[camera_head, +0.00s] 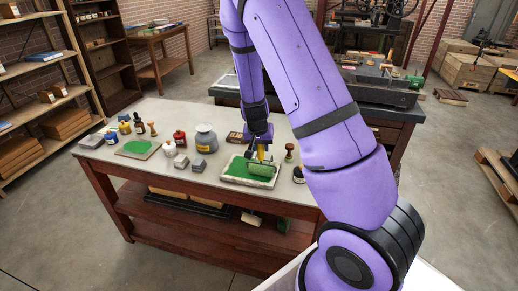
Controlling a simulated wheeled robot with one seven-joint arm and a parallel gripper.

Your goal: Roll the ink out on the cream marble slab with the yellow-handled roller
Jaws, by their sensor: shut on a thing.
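A pale cream slab (225,175) lies on the near table, with a broad patch of green ink (238,168) over most of its top. My gripper (259,148) is over the slab, shut on the upright yellow handle of the roller (262,155). The roller's green drum (261,169) is low over the right part of the slab, at the ink; I cannot tell if it touches. My arm hides part of the table right of the slab.
A stamp (289,152) and a dark jar (298,174) stand right of the roller.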

